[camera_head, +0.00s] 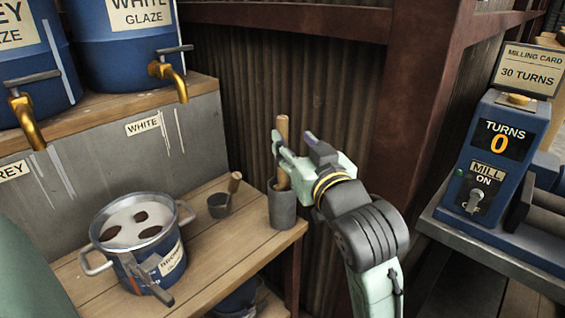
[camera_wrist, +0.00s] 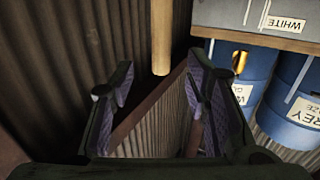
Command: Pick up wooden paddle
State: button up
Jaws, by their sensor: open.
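The wooden paddle (camera_head: 283,134) stands upright in a grey cylindrical holder (camera_head: 282,208) at the right end of the wooden bench. Its pale round shaft also shows in the wrist view (camera_wrist: 161,38), at the top centre. My gripper (camera_head: 293,149) is open and empty of any visible hold, with its fingers at the height of the paddle's upper shaft. In the wrist view my gripper's two purple-padded fingers (camera_wrist: 158,88) are apart, and the shaft lies between them in the picture, towards their far side. The paddle's lower end is hidden inside the holder.
A blue pot (camera_head: 140,245) with white liquid and a small grey ladle cup (camera_head: 219,206) stand on the bench (camera_head: 215,255). Blue glaze barrels (camera_head: 120,45) with brass taps stand on a shelf behind. A blue mill control box (camera_head: 490,150) reading 0 turns is at right. Corrugated wall lies behind the paddle.

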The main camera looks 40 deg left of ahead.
aim_at(284, 132)
jog(key=p+x, duration=0.1)
jog(key=x, duration=0.6)
jog(key=shift+a+f+p, duration=0.15)
jog(key=shift+f+p, duration=0.05)
jog(key=shift+p, duration=0.1)
jog(key=shift+c, duration=0.4)
grip_shut()
